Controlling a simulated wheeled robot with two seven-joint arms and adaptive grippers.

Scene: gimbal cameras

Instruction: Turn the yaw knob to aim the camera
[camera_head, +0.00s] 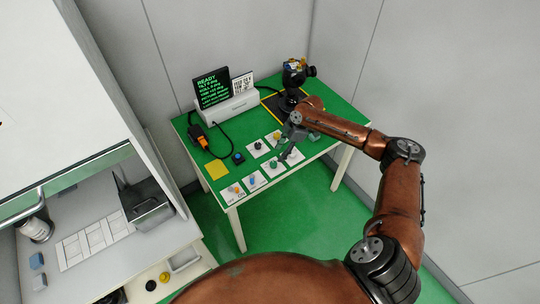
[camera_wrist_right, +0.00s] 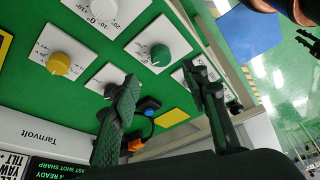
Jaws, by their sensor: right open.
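Several white dial cards with knobs lie on the green table (camera_head: 240,135). A green knob (camera_head: 273,163) stands near the front; it also shows in the wrist view (camera_wrist_right: 160,55). A yellow knob (camera_wrist_right: 60,63) and a pale knob (camera_wrist_right: 103,9) sit on neighbouring cards. I cannot read which is the yaw knob. My right gripper (camera_head: 288,150) is open above the cards. In the wrist view its fingertips (camera_wrist_right: 163,77) are on either side below the green knob, apart from it. One finger partly hides another card. The camera (camera_head: 296,74) stands upright at the back right. My left gripper is not in view.
A dark screen (camera_head: 212,89) reading READY stands on a white unit at the back. An orange-black device (camera_head: 199,137) with a cable, a blue button (camera_head: 238,158) and a yellow note (camera_head: 216,169) lie left of the cards. A side bench (camera_head: 100,265) is at lower left.

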